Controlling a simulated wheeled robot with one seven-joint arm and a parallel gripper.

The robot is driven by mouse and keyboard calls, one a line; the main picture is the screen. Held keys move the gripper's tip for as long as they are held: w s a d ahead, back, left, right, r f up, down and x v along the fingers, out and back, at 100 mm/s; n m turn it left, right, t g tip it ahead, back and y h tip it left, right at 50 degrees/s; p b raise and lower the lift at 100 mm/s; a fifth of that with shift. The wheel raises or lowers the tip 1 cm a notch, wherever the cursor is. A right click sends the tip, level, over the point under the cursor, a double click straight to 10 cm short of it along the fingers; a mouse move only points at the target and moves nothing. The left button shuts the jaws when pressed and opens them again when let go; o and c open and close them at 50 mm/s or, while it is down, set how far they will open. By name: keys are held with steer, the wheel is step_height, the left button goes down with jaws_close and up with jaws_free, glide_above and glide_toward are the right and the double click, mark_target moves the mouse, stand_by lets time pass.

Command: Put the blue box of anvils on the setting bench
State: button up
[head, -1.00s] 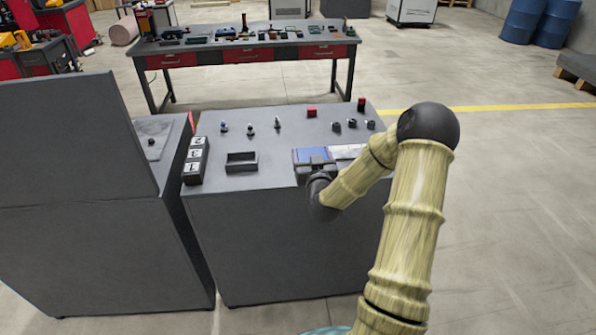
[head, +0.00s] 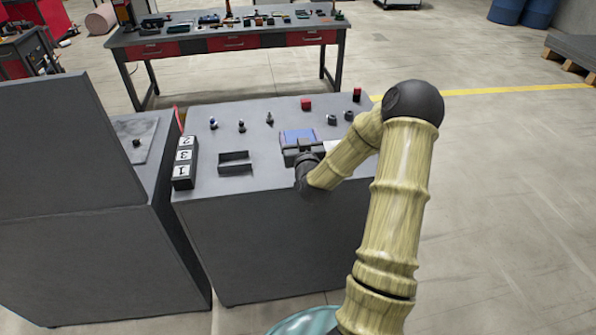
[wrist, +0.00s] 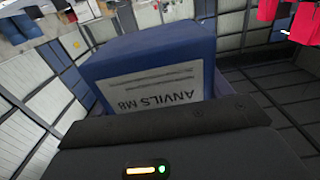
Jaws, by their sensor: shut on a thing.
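The blue box of anvils (head: 299,136) is in my gripper (head: 304,152), over the sloped top of the grey console. In the wrist view the box (wrist: 150,62) is close in front of the dark gripper (wrist: 160,120). It is tilted in the picture, with a white label reading "ANVILS M8". My gripper is shut on its near side. I cannot tell whether the box touches the console top. A dark workbench with red drawers (head: 228,43) stands behind the console; I cannot tell from any marking whether it is the setting bench.
The grey console (head: 270,230) carries knobs, red buttons (head: 306,104), a small black tray (head: 235,168) and a 2-3-1 number block (head: 184,163). A white sheet lies right of the box. Tools crowd the workbench top. A grey cabinet (head: 80,220) stands left; floor at right is clear.

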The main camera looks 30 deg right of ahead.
steer(key=shift+w+a+f+p, duration=0.1)
steer(key=shift+f+p, duration=0.05)
steer(key=shift+f, duration=1.25)
steer(key=shift+w+f+p, duration=0.1)
steer(key=shift+f+p, duration=0.05)
steer(key=shift+f, duration=1.2)
steer(key=shift+f, duration=2.05)
steer(key=shift+f, duration=0.1)
steer(key=o, duration=1.2)
steer(key=shift+s, duration=0.1)
